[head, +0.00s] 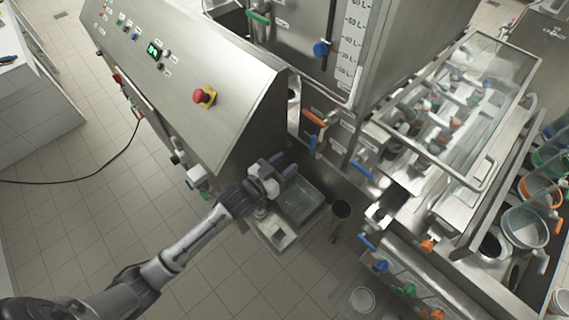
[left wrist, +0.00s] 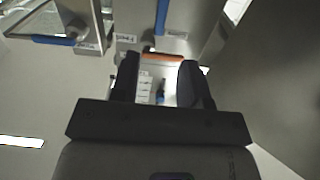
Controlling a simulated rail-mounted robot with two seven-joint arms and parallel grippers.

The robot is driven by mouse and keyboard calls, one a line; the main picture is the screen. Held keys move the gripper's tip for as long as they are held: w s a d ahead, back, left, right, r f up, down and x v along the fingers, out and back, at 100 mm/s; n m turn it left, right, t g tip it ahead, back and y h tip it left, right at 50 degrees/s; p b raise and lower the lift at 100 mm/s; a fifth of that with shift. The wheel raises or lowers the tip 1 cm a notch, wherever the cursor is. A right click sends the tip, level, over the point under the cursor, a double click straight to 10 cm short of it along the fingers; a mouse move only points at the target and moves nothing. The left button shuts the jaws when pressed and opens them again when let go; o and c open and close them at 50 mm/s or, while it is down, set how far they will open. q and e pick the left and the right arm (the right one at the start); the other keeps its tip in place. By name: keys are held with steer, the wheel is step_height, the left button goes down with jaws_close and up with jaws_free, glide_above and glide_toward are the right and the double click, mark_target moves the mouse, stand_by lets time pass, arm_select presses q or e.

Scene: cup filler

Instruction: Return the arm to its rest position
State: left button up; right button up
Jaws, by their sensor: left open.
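My left arm comes in from the lower left in the head view. Its gripper (head: 282,170) is over a small metal tray (head: 303,203) beside the control cabinet. In the left wrist view the two dark fingers of the left gripper (left wrist: 158,82) stand apart with nothing held between them. Beyond them are a pale panel with labels and an orange bar (left wrist: 162,56). I cannot tell whether the gripper touches the tray or machine. My right gripper is not in view.
The sloped control cabinet (head: 185,75) with a red emergency button (head: 204,96) stands close behind the arm. The filling machine with coloured valve handles (head: 314,118) is to the right. Tiled floor (head: 120,215) is open at left.

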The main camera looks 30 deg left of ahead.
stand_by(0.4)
arm_select(q)
step_height(320, 180, down, 4)
steer(key=a+f+g+y, duration=0.1)
steer(key=g+y, duration=0.1)
steer(key=g, duration=0.1)
steer(key=s+d+f+g+y, duration=0.15)
steer(key=s+g, duration=0.25)
steer(key=s, duration=0.7)
steer(key=s+f+n+g, duration=0.1)
steer(key=s+f+g, duration=0.15)
steer(key=s, duration=0.85)
steer(key=s+d+f+g+y, duration=0.15)
steer(key=s+g, duration=0.35)
steer(key=s, duration=0.5)
step_height(320, 180, up, 21)
steer(key=p, duration=2.1)
step_height(320, 180, down, 15)
steer(key=b, duration=1.5)
steer(key=shift+a+t+h, duration=0.2)
steer(key=shift+t+h, duration=0.1)
steer(key=shift+t, duration=0.05)
